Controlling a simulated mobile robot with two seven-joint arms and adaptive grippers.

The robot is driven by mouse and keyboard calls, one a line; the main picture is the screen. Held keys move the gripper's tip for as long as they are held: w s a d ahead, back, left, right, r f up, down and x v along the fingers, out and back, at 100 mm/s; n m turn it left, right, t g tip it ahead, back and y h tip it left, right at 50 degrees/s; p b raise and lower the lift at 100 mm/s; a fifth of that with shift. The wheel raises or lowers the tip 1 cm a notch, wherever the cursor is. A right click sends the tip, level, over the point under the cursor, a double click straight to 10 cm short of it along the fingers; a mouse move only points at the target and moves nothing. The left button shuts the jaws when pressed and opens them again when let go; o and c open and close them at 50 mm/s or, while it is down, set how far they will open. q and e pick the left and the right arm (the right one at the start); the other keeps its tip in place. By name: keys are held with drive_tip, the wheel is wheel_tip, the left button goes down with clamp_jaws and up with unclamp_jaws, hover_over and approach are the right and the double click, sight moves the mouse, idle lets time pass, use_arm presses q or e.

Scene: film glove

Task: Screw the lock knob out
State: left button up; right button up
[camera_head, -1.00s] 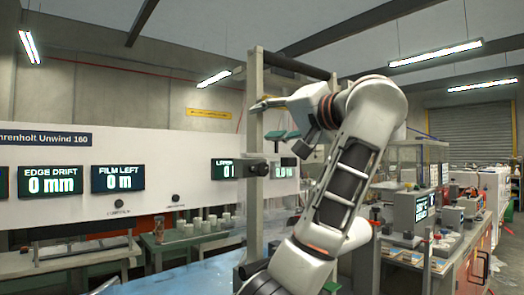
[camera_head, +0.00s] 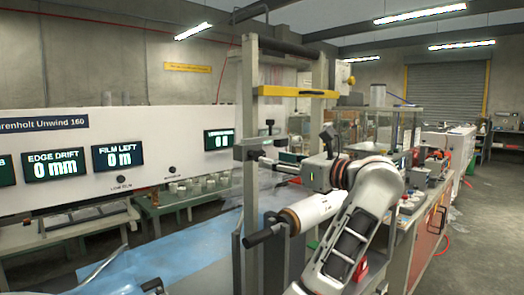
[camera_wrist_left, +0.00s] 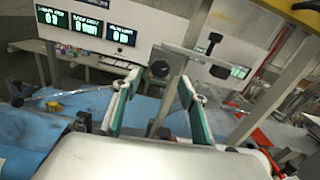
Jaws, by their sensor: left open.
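A round black knob (camera_wrist_left: 159,68) sits on a metal bracket in the left wrist view, and I take it to be the lock knob. It lies just beyond the fingertips, roughly centred between them. My left gripper (camera_wrist_left: 160,84) is open, with green-padded fingers apart and nothing visible between them. In the head view my left gripper (camera_head: 278,164) is level, pointing left at the upright post (camera_head: 250,190). A dark knob (camera_head: 253,155) shows at the post there. I cannot tell whether the fingers touch it. My right gripper is out of view.
A pale roller (camera_head: 312,210) with a black handle (camera_head: 266,235) lies below my left gripper. A yellow bar (camera_head: 296,92) crosses above. The white machine panel (camera_head: 120,150) with displays stands at left. A cluttered bench stands at right, with open floor beyond.

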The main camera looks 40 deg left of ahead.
sight(258, 156)
use_arm(q)
drive_tip(key=a, duration=0.5)
drive_tip(key=a+p, duration=0.1)
drive_tip(key=a, duration=0.1)
drive_tip(key=shift+w+a, duration=0.35)
drive_tip(key=c, duration=1.1)
